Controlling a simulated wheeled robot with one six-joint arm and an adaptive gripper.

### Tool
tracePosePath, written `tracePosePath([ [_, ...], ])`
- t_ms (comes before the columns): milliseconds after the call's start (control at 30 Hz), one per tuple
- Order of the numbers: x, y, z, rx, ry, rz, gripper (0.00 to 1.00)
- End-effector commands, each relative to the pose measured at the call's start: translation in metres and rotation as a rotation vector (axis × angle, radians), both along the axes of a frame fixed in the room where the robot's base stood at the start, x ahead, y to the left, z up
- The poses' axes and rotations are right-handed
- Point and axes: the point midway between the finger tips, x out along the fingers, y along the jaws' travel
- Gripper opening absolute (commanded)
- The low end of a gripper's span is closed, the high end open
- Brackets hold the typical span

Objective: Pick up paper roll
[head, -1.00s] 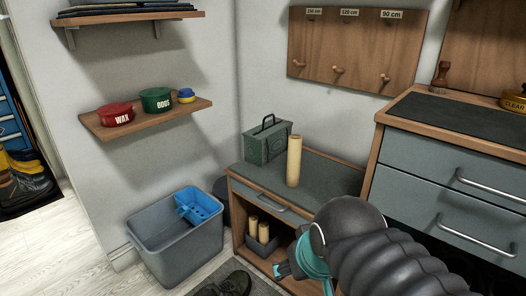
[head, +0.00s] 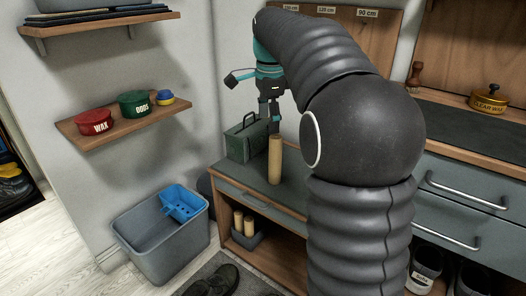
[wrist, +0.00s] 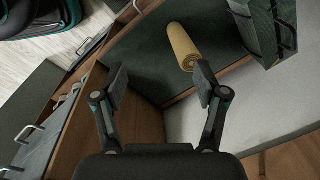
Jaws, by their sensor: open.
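A tall beige paper roll (head: 275,160) stands upright on the dark top of the low bench (head: 293,183), in front of a green metal box (head: 243,140). My gripper (head: 269,122) points down above the bench, behind or above the roll's top; the exact gap is hard to tell. In the wrist view the paper roll (wrist: 183,46) lies beyond the fingertips, nearer the right finger. My gripper (wrist: 161,76) is open and empty there, with its fingers wide apart. Nothing hides the roll in the head view.
Shorter beige rolls (head: 244,221) stand in a small grey bin on the bench's lower shelf. A grey tub (head: 160,245) with a blue basket (head: 184,203) is on the floor at left. The green box (wrist: 262,28) is close to the roll at right in the wrist view.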

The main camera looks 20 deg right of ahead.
Motion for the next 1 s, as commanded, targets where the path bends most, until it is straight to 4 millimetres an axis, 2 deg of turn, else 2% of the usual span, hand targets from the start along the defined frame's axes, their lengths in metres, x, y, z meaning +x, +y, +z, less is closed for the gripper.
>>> tracePosePath([
  [33,0.016,-0.008,0.000,0.009,0.020,-0.076,0.72],
  [100,0.031,-0.016,-0.001,0.020,0.041,-0.174,0.72],
  [200,0.048,-0.025,-0.005,0.029,0.066,-0.288,0.72],
  [333,0.060,-0.033,-0.008,0.035,0.084,-0.379,0.72],
  [467,0.063,-0.035,-0.016,0.037,0.092,-0.413,0.72],
  [800,0.063,-0.036,-0.074,0.036,0.094,-0.414,0.72],
  [1000,0.063,-0.036,-0.094,0.037,0.092,-0.414,0.72],
])
